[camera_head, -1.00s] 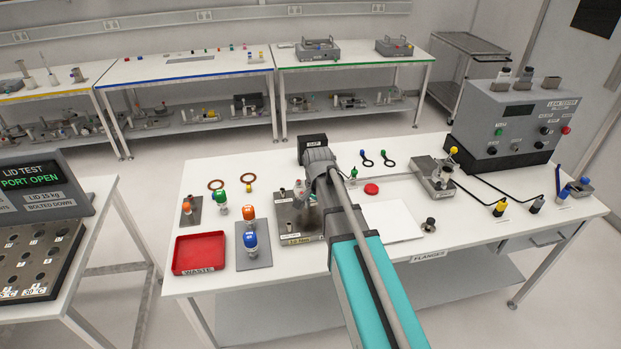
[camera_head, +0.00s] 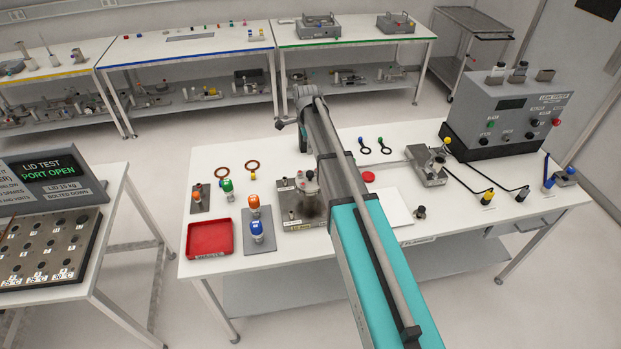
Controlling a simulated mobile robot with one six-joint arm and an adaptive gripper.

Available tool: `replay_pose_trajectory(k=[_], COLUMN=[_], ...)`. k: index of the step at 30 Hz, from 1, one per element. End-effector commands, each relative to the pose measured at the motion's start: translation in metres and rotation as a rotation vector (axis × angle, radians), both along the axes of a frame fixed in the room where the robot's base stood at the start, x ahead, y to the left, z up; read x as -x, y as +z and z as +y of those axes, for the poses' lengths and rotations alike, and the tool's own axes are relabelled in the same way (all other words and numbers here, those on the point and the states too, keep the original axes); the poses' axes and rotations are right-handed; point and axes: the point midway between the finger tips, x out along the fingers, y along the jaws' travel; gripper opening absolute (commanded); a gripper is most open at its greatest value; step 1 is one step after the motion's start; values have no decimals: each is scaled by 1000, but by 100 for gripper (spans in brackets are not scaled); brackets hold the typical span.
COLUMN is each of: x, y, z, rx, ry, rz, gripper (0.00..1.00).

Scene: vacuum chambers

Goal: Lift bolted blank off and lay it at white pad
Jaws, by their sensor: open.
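The white pad (camera_head: 398,208) lies flat on the bench, right of my arm, which covers its left part; nothing shows on its bare part. Left of the arm is a steel block (camera_head: 292,222) with a round metal fitting (camera_head: 309,184) standing on it. This may be the port with the bolted blank; I cannot make out the blank or its bolts clearly. My gripper (camera_head: 283,123) is small and partly hidden at the far end of the arm, beyond the block and near the bench's back edge. It is open, with nothing seen in it.
A red waste tray (camera_head: 209,238), a plate with orange and blue knobs (camera_head: 259,242) and copper rings (camera_head: 222,173) lie left of the block. A red disc (camera_head: 368,177) lies behind the pad. A leak tester (camera_head: 508,112) stands at the right, with cables in front.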

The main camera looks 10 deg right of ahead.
Motion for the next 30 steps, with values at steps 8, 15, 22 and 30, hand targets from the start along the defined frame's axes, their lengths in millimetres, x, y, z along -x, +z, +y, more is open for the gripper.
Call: replay_pose_trajectory(k=[8, 15, 22, 30], x=[0, 0, 1, 1], y=[-1, -13, -30, -51], z=[-1, -1, -1, -2], rx=[0, 0, 0, 0], ry=[1, 1, 1, 1], rz=[0, 0, 0, 0], gripper=[85, 85, 85, 85])
